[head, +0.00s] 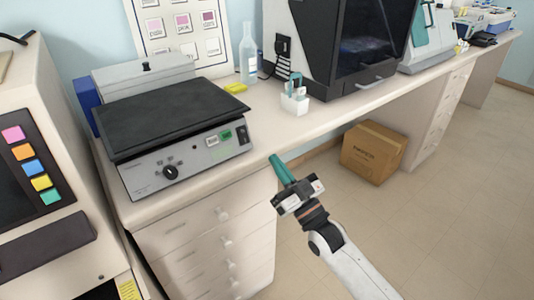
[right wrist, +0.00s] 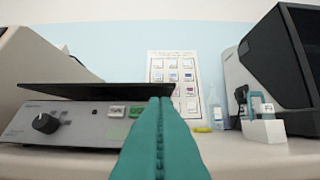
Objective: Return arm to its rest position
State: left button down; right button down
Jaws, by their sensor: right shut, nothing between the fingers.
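My right gripper (head: 279,167) has teal fingers and is shut with nothing between them. In the head view it is in front of the bench edge, right of the drawers, with the arm coming in from the lower right. In the right wrist view the closed fingers (right wrist: 160,135) point at the bench, in front of the right part of the hot plate. The hot plate (head: 172,107) has a black flat top, a knob and small buttons; it also shows in the right wrist view (right wrist: 70,122). My left gripper is not in view.
Along the bench stand a clear bottle (head: 248,55), a yellow item (head: 236,88), a white holder with teal-handled tools (head: 295,100) and a large dark-fronted machine (head: 365,45). A device with coloured buttons (head: 35,165) is at left. A cardboard box (head: 374,152) sits on the floor.

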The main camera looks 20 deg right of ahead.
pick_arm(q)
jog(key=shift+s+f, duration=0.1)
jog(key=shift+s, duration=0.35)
pick_arm(e)
jog(key=shift+s+d+f, duration=0.2)
jog(key=shift+s+d, duration=0.05)
jog(key=shift+s, duration=0.35)
